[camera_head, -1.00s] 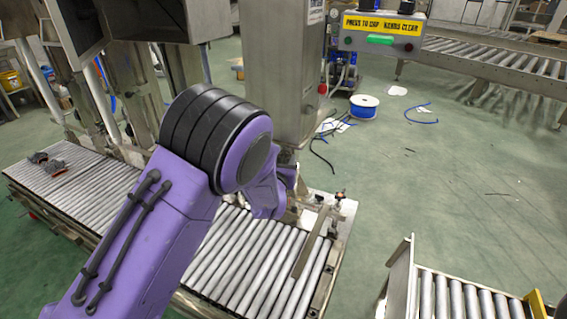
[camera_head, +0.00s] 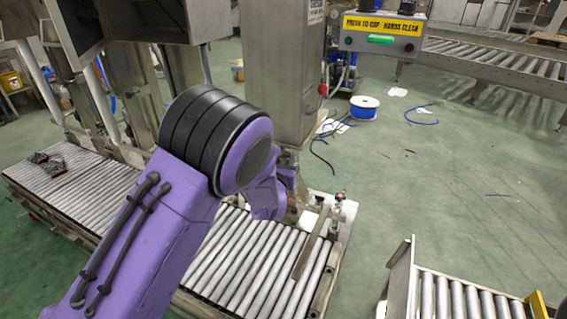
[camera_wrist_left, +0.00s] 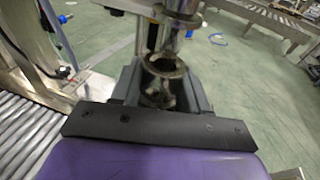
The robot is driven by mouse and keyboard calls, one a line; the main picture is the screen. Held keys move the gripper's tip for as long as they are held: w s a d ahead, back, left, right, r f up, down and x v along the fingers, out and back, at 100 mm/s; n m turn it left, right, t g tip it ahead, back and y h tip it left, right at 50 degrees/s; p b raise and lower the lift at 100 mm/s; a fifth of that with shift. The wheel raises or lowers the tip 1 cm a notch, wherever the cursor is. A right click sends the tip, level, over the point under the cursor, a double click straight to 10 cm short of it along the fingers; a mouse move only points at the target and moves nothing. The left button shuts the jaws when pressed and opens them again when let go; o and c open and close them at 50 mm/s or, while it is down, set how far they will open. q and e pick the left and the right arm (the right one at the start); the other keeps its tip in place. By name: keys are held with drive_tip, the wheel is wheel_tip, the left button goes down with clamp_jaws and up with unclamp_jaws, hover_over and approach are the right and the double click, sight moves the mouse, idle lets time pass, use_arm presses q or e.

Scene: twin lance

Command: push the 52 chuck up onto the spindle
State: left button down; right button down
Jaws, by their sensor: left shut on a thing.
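In the left wrist view, my left gripper (camera_wrist_left: 162,92) is shut on a round metal piece with an open, dark bore, which I take for the 52 chuck (camera_wrist_left: 164,70). The chuck sits between the two dark fingers. A bright metal shaft with a flange, seemingly the spindle (camera_wrist_left: 181,13), comes down from the top of that view just above the chuck. I cannot tell whether they touch. In the head view, my purple left arm hides the chuck and the gripper's fingertips. My right gripper is not in view.
A steel column (camera_head: 281,70) stands close behind my left wrist. A roller conveyor (camera_head: 245,262) runs below the arm. A control box (camera_head: 383,36) with a green button and a "hands clear" sign is at the upper right. Open green floor (camera_head: 445,180) lies to the right.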

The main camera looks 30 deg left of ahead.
sight(284, 151)
use_arm(q)
drive_tip(key=shift+r, duration=0.1)
drive_tip(key=shift+r+p, duration=1.25)
drive_tip(key=shift+r, duration=0.65)
idle(0.4)
